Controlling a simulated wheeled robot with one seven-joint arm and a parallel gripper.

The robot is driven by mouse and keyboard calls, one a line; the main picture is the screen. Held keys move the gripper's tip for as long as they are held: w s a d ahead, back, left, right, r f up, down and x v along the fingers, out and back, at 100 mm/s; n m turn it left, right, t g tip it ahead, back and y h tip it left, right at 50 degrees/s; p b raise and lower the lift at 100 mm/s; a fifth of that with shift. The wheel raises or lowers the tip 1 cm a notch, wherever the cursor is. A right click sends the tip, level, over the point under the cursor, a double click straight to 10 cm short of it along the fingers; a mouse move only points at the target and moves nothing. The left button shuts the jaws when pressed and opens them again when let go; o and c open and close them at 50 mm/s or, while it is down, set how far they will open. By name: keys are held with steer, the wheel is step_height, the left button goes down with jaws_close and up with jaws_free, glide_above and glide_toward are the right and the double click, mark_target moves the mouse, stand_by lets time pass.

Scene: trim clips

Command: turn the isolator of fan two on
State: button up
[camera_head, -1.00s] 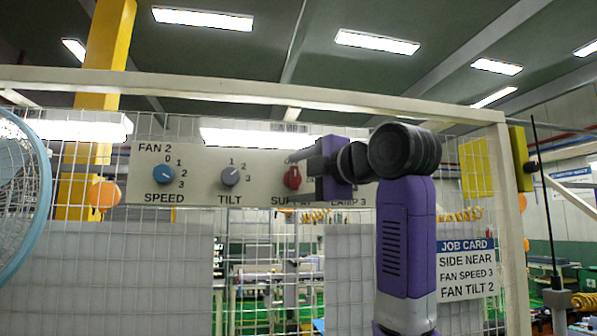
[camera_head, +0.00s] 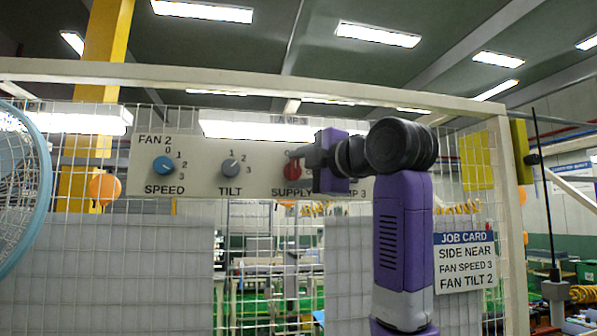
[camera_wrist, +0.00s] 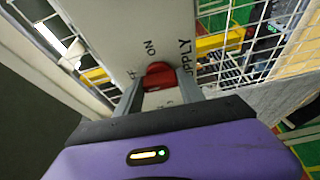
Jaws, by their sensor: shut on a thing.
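The fan two panel (camera_head: 205,178) has a red supply knob (camera_head: 291,171) near its right part, the isolator, marked OFF and ON. My gripper (camera_head: 297,158) reaches it from the right and partly covers it in the head view. In the wrist view my gripper (camera_wrist: 160,92) has one finger on each side of the red knob (camera_wrist: 159,74) and is shut on it. The ON mark and part of the OFF mark show beyond the knob. I cannot tell exactly which mark the knob points to.
A blue speed knob (camera_head: 164,169) and a grey tilt knob (camera_head: 230,168) sit to the left on the same panel. A lamp label is mostly hidden behind my gripper. A job card (camera_head: 465,262) hangs at the right. A blue fan guard (camera_head: 38,190) stands at the left edge.

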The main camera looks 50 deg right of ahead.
steer(key=m+b, duration=0.1)
steer(key=m+t+b, duration=0.1)
steer(key=m, duration=0.1)
steer(key=shift+f+m+h+b, duration=0.3)
steer(key=shift+f+b, duration=0.05)
steer(key=m+h+b, duration=0.1)
steer(key=m, duration=0.2)
steer(key=m+t+h+b, duration=0.1)
steer(key=m, duration=0.2)
steer(key=shift+w+a+f+h+b, duration=0.1)
steer(key=shift+h+b, duration=0.2)
steer(key=shift+b, duration=0.05)
steer(key=m+h, duration=0.2)
steer(key=m, duration=0.3)
steer(key=shift+a+m+b, duration=0.1)
steer(key=shift+m+b, duration=0.2)
steer(key=shift+b, duration=0.1)
steer(key=shift+w+m+g+h, duration=0.1)
steer(key=shift+m+g+h, duration=0.2)
steer(key=shift+m+h, duration=1)
steer(key=shift+m+g+h, duration=0.3)
steer(key=shift+m+h, duration=0.2)
steer(key=shift+m, duration=1.5)
steer(key=o, duration=1.4)
steer(key=shift+c, duration=0.2)
